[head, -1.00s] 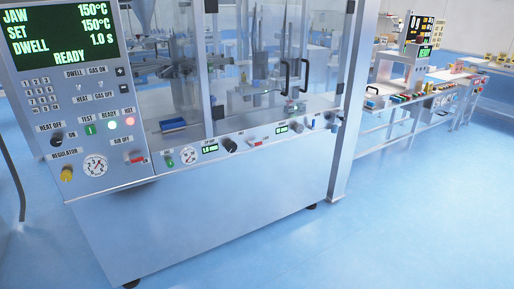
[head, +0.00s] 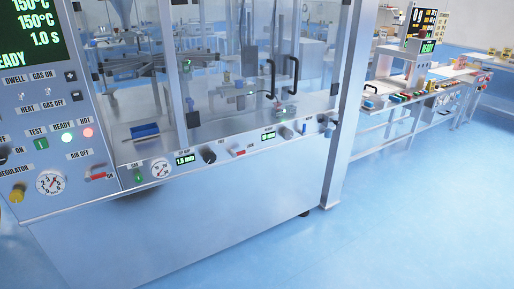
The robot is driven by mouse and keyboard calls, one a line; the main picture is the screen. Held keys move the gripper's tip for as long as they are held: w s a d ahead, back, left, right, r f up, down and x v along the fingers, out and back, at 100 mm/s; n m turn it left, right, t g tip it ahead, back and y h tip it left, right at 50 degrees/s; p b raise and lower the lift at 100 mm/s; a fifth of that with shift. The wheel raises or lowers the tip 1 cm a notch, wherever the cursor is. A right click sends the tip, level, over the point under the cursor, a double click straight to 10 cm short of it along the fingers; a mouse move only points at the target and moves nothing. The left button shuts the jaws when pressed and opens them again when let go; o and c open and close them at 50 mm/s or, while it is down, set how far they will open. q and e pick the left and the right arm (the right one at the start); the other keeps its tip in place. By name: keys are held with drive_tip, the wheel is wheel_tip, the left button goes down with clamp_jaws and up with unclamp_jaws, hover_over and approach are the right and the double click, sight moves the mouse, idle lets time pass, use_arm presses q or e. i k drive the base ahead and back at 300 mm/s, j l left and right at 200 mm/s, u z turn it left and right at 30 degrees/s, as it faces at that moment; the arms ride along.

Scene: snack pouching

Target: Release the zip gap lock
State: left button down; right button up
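The pouching machine's front ledge (head: 225,164) carries a row of small controls below the clear guard doors. A green display reading about 1.0 mm (head: 185,158) sits beside a black knob (head: 209,156). A red-handled lever (head: 238,152) is to the right of that knob. A second green display (head: 268,136) and a blue part (head: 304,128) are farther right. The labels are too small to read surely, so I cannot tell which control is the zip gap lock. Neither of my grippers is in view.
The control panel (head: 52,120) at left has gauges, switches and a red lever (head: 97,174). Black handles (head: 293,75) are on the guard doors. A second workbench (head: 400,105) stands at the right. The blue floor (head: 400,220) in front is clear.

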sight(233, 154)
drive_tip(key=i+l, duration=0.3)
drive_tip(key=i, duration=0.2)
drive_tip(key=i+l, duration=0.3)
drive_tip(key=i, duration=0.15)
drive_tip(key=i+l, duration=0.3)
drive_tip(key=i, duration=0.2)
drive_tip(key=i+l, duration=0.3)
drive_tip(key=i, duration=0.2)
